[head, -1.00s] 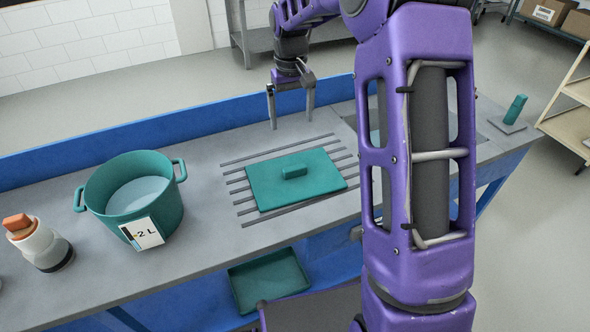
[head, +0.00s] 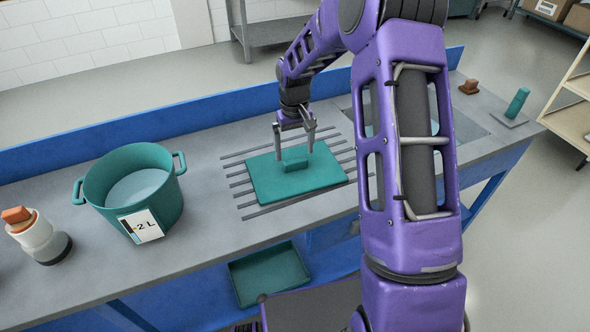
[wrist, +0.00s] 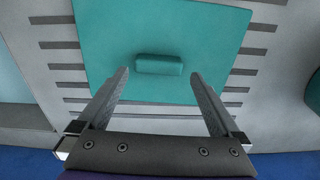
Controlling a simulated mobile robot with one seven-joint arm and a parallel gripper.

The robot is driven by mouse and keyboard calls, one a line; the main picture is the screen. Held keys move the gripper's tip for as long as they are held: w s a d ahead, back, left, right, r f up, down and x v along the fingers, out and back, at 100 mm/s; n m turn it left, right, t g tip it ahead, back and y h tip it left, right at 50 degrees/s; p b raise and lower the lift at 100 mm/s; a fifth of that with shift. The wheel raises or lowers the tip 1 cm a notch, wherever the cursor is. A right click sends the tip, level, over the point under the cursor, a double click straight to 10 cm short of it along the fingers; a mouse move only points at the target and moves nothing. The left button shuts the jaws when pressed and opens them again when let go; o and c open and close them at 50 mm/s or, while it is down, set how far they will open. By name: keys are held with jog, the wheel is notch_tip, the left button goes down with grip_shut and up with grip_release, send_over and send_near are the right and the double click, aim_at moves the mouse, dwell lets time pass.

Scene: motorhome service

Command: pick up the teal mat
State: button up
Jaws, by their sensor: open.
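The teal mat (head: 265,182) lies flat on a rack of dark slats on the grey counter, with a raised teal block-shaped handle (head: 294,165) at its middle. In the wrist view the mat (wrist: 190,35) fills the upper middle, and its handle (wrist: 158,64) lies ahead of and between the fingertips. My gripper (head: 296,150) is open and empty, with its fingers pointing down above the mat near the handle. In the wrist view the two fingers (wrist: 160,80) are spread wider than the handle. I cannot tell whether the fingertips touch the mat.
A teal pot (head: 160,185) with a "2 L" label stands left on the counter, beside a white bottle with an orange top (head: 38,238). A teal tray (head: 270,272) sits below. A brown block (head: 468,87) and a teal upright piece (head: 517,103) stand at the right. A blue ledge (head: 150,137) runs behind.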

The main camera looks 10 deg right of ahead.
aim_at(295, 160)
notch_tip(295, 160, down, 5)
jog(key=shift+d+r, duration=0.1)
jog(key=c, duration=1.1)
jog(key=shift+r, duration=0.1)
